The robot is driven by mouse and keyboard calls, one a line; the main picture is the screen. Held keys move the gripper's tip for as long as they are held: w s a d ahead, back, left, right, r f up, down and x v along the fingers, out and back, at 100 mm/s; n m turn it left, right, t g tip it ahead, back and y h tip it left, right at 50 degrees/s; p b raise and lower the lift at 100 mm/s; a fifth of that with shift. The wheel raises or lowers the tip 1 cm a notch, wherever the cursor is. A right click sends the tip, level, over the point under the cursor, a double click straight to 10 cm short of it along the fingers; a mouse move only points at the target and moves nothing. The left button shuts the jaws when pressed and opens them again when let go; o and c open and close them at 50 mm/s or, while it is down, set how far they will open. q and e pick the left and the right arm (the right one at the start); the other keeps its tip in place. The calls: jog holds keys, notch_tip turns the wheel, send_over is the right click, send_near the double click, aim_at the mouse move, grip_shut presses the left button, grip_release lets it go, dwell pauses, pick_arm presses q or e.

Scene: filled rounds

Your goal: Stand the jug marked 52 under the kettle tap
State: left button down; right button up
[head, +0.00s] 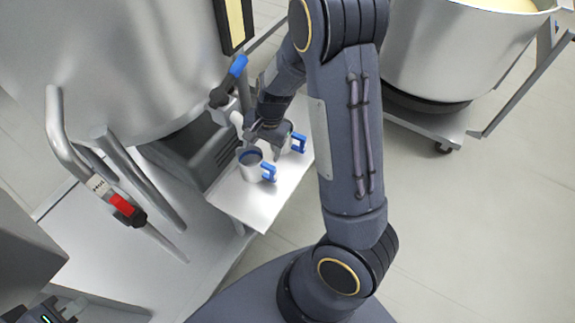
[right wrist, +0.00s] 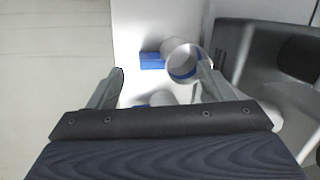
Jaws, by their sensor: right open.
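Two steel jugs with blue handles stand on a pale shelf (head: 250,200). The nearer jug (head: 250,157) is close to the kettle; it also shows in the right wrist view (right wrist: 183,58), by the right-hand finger. The farther jug (head: 284,143) is partly covered by my right gripper (head: 265,135). In the right wrist view, the open jaws (right wrist: 160,88) have part of this jug (right wrist: 160,97) low between them. No number is readable on either jug. The kettle tap (head: 222,98) has a blue lever and sits above the shelf's kettle side. My left gripper (head: 70,308) is partly visible, bottom left.
The big steel kettle (head: 110,60) fills the upper left, with a grey base (head: 190,150) beside the shelf. A second steel vessel (head: 450,50) on a wheeled stand is at upper right. Floor at right is clear.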

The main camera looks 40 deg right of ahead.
jog(key=s+a+r+n+t+y, duration=0.1)
jog(key=s+a+r+n+t, duration=0.15)
jog(key=s+r, duration=0.4)
jog(key=s+a+r+n+t+y, duration=0.1)
jog(key=s+r+n+y, duration=0.2)
jog(key=r, duration=0.6)
jog(key=s+r+n+h, duration=0.1)
jog(key=s+n, duration=0.1)
jog(key=s, duration=0.3)
jog(key=s+a+r+n+t+h, duration=0.1)
jog(key=s+n, duration=0.2)
jog(key=s, duration=0.2)
jog(key=shift+s+a+r, duration=0.15)
jog(key=shift+a+r, duration=0.05)
jog(key=shift+r, duration=0.05)
